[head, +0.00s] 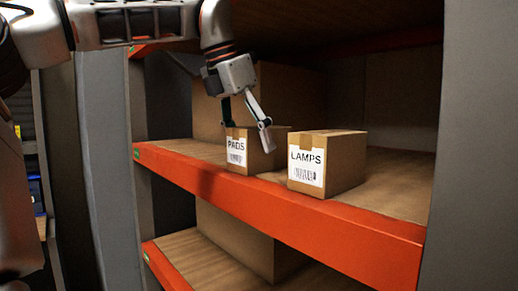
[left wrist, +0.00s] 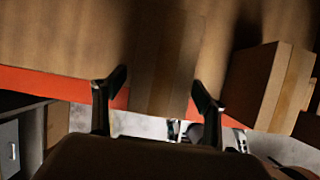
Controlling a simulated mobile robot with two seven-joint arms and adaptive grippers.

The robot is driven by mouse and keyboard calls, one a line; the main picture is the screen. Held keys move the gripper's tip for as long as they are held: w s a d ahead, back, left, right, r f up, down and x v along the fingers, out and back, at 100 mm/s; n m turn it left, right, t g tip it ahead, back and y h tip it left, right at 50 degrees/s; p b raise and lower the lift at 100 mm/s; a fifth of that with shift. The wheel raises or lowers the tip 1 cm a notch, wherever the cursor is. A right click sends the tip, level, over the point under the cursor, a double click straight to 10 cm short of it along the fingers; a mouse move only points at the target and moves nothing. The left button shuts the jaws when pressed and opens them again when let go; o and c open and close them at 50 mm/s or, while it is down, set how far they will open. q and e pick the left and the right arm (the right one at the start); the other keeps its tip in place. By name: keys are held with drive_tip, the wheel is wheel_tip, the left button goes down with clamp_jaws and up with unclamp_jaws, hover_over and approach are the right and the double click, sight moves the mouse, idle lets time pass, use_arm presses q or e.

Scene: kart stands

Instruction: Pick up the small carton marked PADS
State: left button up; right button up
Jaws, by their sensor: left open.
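The small carton marked PADS (head: 254,160) stands upright on the wooden shelf, its white label facing out. My left gripper (head: 247,131) is open and points down at the carton's top. One finger is by the carton's left edge, and the other overlaps its right side in the head view. In the left wrist view, the open left gripper (left wrist: 159,92) has the brown top of what looks like the PADS carton (left wrist: 165,65) between its fingers. Contact cannot be told. My right gripper does not show.
A carton marked LAMPS (head: 343,163) stands close on the right; it also shows in the left wrist view (left wrist: 262,83). A large box (head: 292,95) is behind. The orange shelf edge (head: 330,224) runs in front, and an upper shelf (head: 395,38) hangs above.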

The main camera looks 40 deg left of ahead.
use_arm(q)
drive_tip(key=w+f, duration=0.2)
drive_tip(key=shift+w+d+f+b, duration=0.2)
drive_tip(key=shift+w+b, duration=0.1)
drive_tip(key=shift+w, duration=0.1)
drive_tip(key=shift+a+f, duration=0.1)
drive_tip(key=shift+f, duration=0.2)
drive_tip(key=shift+r, duration=0.1)
drive_tip(key=c, duration=1.6)
drive_tip(key=shift+r, duration=0.15)
